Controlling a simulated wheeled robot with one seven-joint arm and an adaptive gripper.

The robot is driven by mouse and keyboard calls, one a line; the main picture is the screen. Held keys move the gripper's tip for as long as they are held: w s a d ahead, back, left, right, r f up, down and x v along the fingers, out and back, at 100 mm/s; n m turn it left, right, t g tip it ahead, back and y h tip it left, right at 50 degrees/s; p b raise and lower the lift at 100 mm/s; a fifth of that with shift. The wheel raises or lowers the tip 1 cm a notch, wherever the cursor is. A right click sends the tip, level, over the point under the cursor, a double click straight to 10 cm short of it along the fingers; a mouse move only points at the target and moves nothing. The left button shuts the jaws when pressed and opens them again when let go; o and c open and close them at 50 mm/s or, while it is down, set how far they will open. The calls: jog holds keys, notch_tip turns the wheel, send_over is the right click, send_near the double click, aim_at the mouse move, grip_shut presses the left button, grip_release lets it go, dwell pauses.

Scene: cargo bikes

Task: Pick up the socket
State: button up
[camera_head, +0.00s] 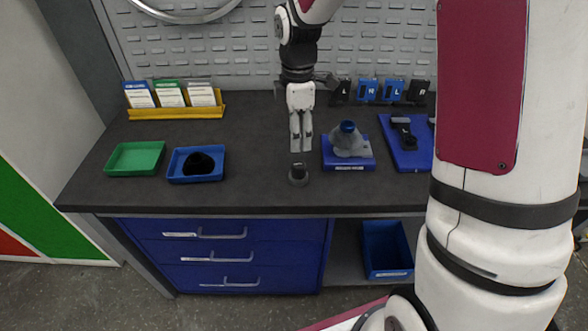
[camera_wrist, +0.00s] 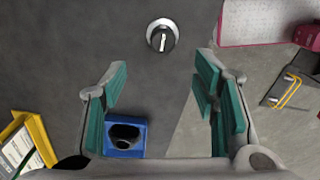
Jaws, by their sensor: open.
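The socket is most likely the small dark round piece (camera_head: 298,175) standing on the dark worktop near its front edge. In the wrist view it shows from above as a round piece with a pale rim and a dark middle (camera_wrist: 162,36), ahead of the fingers and roughly centred between them. My gripper (camera_head: 301,148) points down over the worktop, with its fingertips just above the socket in the head picture. In the wrist view my gripper (camera_wrist: 161,78) is open, with teal pads wide apart and nothing between them. The exact height above the worktop is hard to tell.
A blue tray (camera_head: 178,179) holding a black item and a green tray (camera_head: 136,172) are at left. A yellow card rack (camera_head: 150,114) stands behind. Worktop around the socket is clear.

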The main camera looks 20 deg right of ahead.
aim_at(299, 164)
notch_tip(299, 164, down, 6)
jog(key=shift+f, duration=0.25)
jog(key=shift+s+d+f+p, duration=0.1)
jog(key=shift+s+f+p, duration=0.1)
jog(key=shift+f, duration=1.15)
jog(key=shift+s+d+f+p, duration=0.1)
jog(key=shift+f+p, duration=0.05)
jog(key=shift+f, duration=1.2)
grip_shut()
